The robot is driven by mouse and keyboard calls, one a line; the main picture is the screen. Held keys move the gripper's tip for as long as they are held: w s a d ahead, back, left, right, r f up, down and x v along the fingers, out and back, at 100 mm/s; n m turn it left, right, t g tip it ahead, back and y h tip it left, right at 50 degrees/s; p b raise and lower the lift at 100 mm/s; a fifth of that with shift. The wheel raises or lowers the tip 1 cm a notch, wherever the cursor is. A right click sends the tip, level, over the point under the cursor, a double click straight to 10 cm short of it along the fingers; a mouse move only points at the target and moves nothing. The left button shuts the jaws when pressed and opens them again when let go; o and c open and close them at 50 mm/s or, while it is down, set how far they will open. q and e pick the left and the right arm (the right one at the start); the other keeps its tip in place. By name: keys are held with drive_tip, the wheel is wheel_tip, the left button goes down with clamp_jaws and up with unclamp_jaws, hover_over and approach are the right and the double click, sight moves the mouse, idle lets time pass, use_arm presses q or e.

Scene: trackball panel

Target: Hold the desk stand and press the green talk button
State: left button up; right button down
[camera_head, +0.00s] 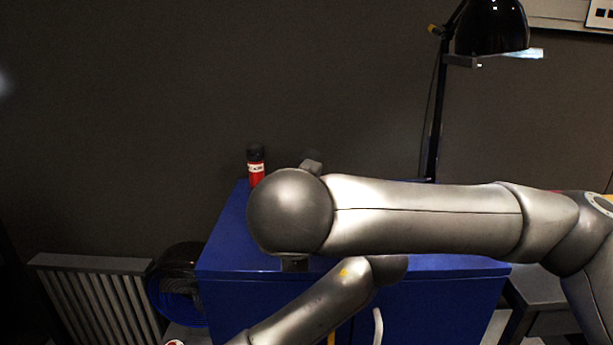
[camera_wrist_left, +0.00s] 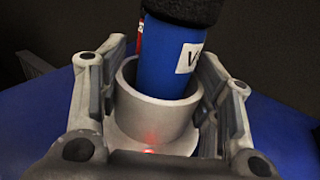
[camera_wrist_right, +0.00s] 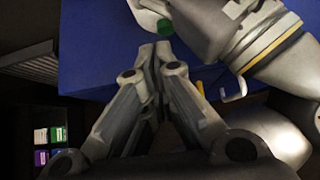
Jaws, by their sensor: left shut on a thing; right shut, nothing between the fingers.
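The desk stand (camera_wrist_left: 150,115) is a white round cup in the left wrist view. A blue cylinder (camera_wrist_left: 172,60) with a black top and a white label stands in it, slightly tilted in the picture. My left gripper (camera_wrist_left: 155,110) is shut on the cup, one finger on each side. In the right wrist view, a green button (camera_wrist_right: 165,27) shows on a pale part beside my left arm, at the top. My right gripper (camera_wrist_right: 163,48) is shut and empty, its tips just below the green button in the picture; contact cannot be told. My right arm hides both grippers and the stand in the head view.
A blue cabinet (camera_head: 450,300) lies under the arms. A red bottle (camera_head: 256,170) with a black cap stands at its back left. A black lamp (camera_head: 490,30) rises at the back right. A radiator (camera_head: 95,290) and blue-black coil (camera_head: 180,290) are at the left.

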drive_tip(key=w+r+v, duration=0.1)
drive_tip(key=v, duration=0.8)
drive_tip(key=shift+r, duration=0.25)
drive_tip(key=shift+w, duration=0.15)
use_arm(q)
drive_tip(key=o, duration=1.1)
drive_tip(key=v, duration=1.2)
drive_tip(key=shift+d+f, duration=0.1)
drive_tip(key=o, duration=0.3)
